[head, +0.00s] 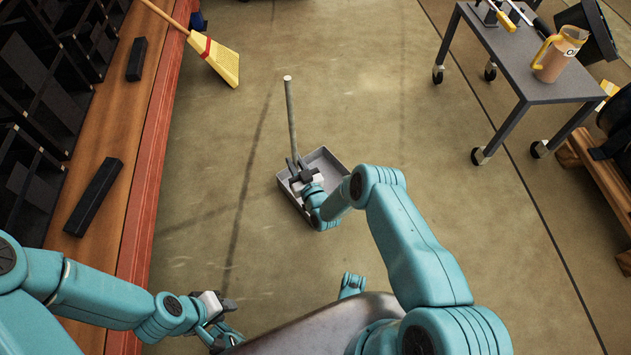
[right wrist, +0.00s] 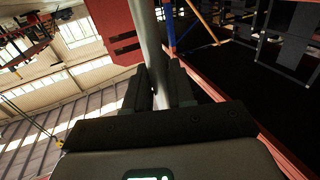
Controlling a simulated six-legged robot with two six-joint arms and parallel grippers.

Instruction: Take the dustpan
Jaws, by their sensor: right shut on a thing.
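The grey dustpan (head: 327,165) sits on the floor in the middle of the head view, its long handle (head: 290,115) standing up and leaning slightly. My right gripper (head: 297,169) is at the lower part of the handle, just above the pan, and is shut on it. In the right wrist view the grey handle (right wrist: 150,45) runs up from between the two dark fingers (right wrist: 160,92). The right arm covers part of the pan's near side. My left gripper (head: 226,310) is low in the head view, apart from the dustpan; its fingers are too small to read.
A yellow broom (head: 218,60) leans at the red-edged wooden ledge (head: 160,130) on the left. Dark blocks (head: 95,195) lie on that ledge. A grey wheeled table (head: 520,65) with a jug (head: 558,55) stands at the upper right. The floor around the dustpan is clear.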

